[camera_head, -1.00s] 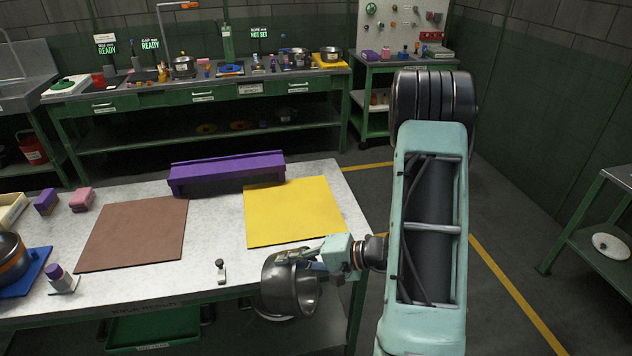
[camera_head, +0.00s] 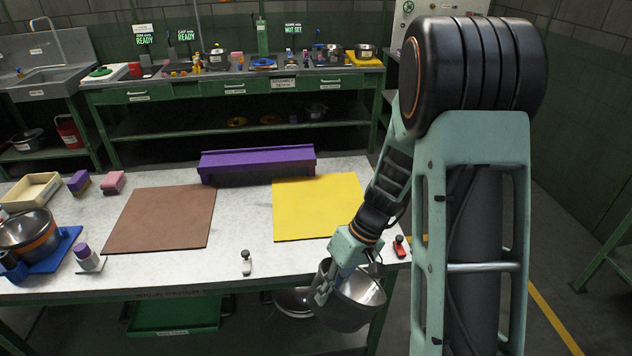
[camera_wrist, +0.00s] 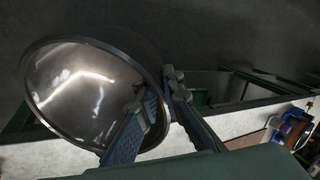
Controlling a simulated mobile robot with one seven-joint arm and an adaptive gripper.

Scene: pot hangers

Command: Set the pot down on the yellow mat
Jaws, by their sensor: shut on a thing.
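My gripper (camera_head: 322,284) is shut on the rim of a dark metal pot (camera_head: 352,308). The pot hangs tilted in front of the table's front edge, apart from the table. In the wrist view the pot (camera_wrist: 85,90) shows its shiny inside, with one finger inside the wall and one outside. The yellow mat (camera_head: 318,205) lies flat and bare on the right part of the table, behind the pot and a little to its left.
A brown mat (camera_head: 160,218) lies bare to the left. A small red clamp-like piece (camera_head: 400,247) and a grey one (camera_head: 246,262) stand near the table's front edge. Another pot (camera_head: 28,232) stands on a blue mat at far left.

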